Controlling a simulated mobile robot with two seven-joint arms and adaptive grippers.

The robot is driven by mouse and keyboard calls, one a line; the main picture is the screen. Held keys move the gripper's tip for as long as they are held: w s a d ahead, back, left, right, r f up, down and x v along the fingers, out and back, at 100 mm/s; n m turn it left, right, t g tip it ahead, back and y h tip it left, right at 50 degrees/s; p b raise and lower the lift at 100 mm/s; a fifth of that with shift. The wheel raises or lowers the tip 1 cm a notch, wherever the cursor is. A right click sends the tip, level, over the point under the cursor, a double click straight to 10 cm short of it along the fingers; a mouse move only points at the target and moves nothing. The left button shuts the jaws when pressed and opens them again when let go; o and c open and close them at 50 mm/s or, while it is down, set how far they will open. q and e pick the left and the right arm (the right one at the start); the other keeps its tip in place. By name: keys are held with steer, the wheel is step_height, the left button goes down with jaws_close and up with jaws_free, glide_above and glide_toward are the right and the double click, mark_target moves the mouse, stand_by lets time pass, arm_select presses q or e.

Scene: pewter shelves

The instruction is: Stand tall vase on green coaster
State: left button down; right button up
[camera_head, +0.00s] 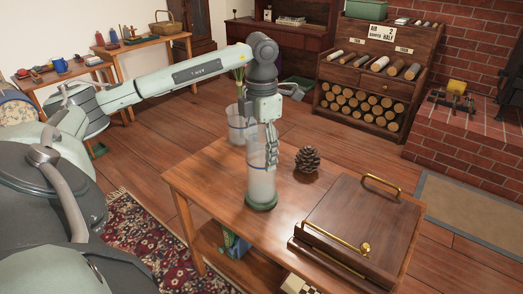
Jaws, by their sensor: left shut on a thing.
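The tall vase (262,181) is a clear, upright cylinder near the left part of the wooden table. Its base is at the green coaster (261,203), which shows as a round green rim beneath it. I cannot tell whether a thin gap is left between them. My left gripper (269,151) points down from above and is shut on the vase's upper part; its fingers partly hide the rim. My right gripper is out of view.
The table (207,186) also bears a pine cone (307,159) to the right of the vase and a wooden case with brass handles (358,222). A clear vase with green stems (237,127) shows behind. A patterned rug (135,240) lies left of the table.

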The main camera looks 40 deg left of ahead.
arm_select(q)
steer(key=shift+c, duration=1.9)
jaws_free()
steer(key=shift+f, duration=0.1)
step_height(320, 180, up, 12)
